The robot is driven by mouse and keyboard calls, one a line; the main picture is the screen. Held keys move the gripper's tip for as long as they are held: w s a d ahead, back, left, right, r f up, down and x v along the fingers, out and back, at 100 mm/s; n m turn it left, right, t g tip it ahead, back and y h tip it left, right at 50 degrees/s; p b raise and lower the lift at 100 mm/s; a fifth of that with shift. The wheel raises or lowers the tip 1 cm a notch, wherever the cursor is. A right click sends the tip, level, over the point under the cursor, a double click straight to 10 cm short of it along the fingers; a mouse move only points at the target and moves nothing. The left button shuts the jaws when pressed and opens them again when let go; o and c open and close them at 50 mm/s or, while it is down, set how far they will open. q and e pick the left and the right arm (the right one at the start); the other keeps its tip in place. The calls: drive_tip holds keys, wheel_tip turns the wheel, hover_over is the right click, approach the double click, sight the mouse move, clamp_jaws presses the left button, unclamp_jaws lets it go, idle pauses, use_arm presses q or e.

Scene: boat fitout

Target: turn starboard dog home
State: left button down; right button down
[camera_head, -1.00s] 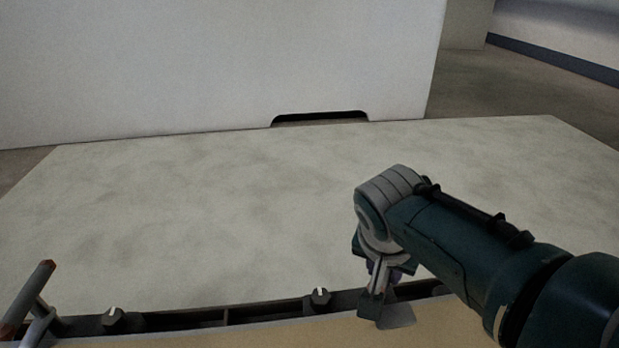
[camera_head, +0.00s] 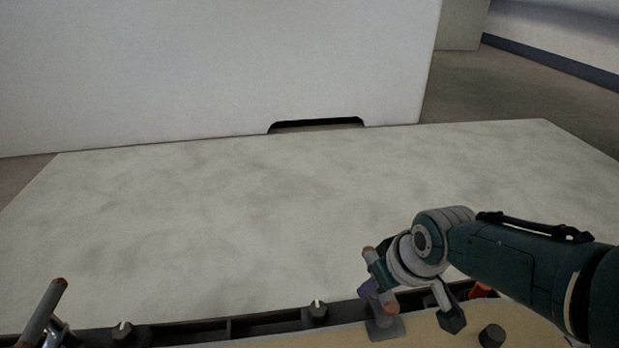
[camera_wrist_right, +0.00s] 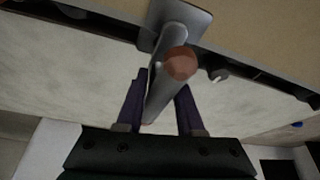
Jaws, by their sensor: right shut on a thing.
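The starboard dog is a grey bar handle with reddish-brown ends (camera_head: 391,307) on a small grey base plate (camera_head: 386,329), at the front edge of the panel in the head view. My right gripper (camera_head: 377,285) is shut on its handle. In the right wrist view the dark purple fingers (camera_wrist_right: 160,108) stand on either side of the grey bar (camera_wrist_right: 168,72), whose reddish end faces the camera. Part of the handle is hidden behind the fingers and wrist in the head view. My left gripper is not in view.
Another grey handle with a reddish tip (camera_head: 42,312) stands at the lower left. Dark knobs with white marks (camera_head: 122,335) (camera_head: 318,313) sit along a dark rail. A dark round knob (camera_head: 491,336) stands on the tan panel (camera_head: 440,335). The pale surface behind is clear.

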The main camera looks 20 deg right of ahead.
drive_tip(key=shift+n+y, duration=0.3)
drive_tip(key=shift+n, duration=0.4)
drive_tip(key=c, duration=0.5)
unclamp_jaws()
drive_tip(key=shift+c, duration=0.2)
drive_tip(key=p+v, duration=1)
drive_tip(key=shift+p, duration=0.35)
drive_tip(key=shift+w+d, duration=0.1)
drive_tip(key=shift+d, duration=0.05)
